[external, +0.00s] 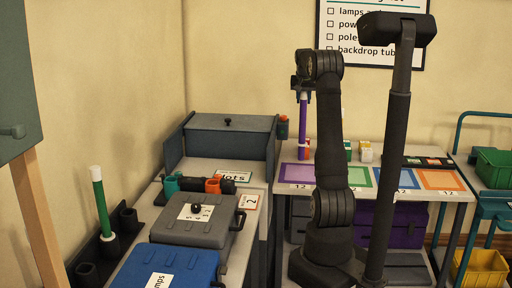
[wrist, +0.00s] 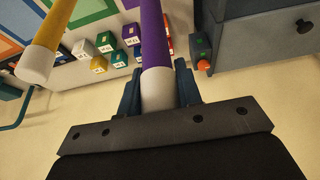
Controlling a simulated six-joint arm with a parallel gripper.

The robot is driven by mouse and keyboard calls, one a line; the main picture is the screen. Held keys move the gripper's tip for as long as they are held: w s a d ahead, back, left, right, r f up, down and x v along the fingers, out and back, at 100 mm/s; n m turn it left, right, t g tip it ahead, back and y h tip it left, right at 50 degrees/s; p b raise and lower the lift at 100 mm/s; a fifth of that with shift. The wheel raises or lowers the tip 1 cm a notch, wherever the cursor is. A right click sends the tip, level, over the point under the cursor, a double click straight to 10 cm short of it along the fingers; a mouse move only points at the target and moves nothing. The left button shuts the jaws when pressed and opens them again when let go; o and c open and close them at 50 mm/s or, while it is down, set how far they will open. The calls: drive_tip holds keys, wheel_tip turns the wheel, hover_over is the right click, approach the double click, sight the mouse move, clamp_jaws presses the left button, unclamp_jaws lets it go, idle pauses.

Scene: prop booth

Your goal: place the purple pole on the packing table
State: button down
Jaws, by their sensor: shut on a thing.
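My gripper (external: 302,86) is shut on the white end of the purple pole (external: 303,122). The back table (external: 446,192) carries purple, green, blue and orange mats. A left-hand table (external: 142,222) carries cases. No label shows which one is the packing table. I cannot tell whether the pole's lower end touches anything.
A green pole (external: 101,208) stands in a holder at left. A yellow pole (wrist: 52,36) rises beside mine in the wrist view. Small boxes (external: 366,151) stand behind the mats. A grey bin (external: 229,138), grey case (external: 195,222) and blue case (external: 174,272) fill the left side.

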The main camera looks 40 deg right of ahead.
sight(303, 113)
drive_tip(key=shift+f, duration=3.4)
drive_tip(key=c, duration=1)
unclamp_jaws()
drive_tip(key=shift+f, duration=0.1)
drive_tip(key=v, duration=1.2)
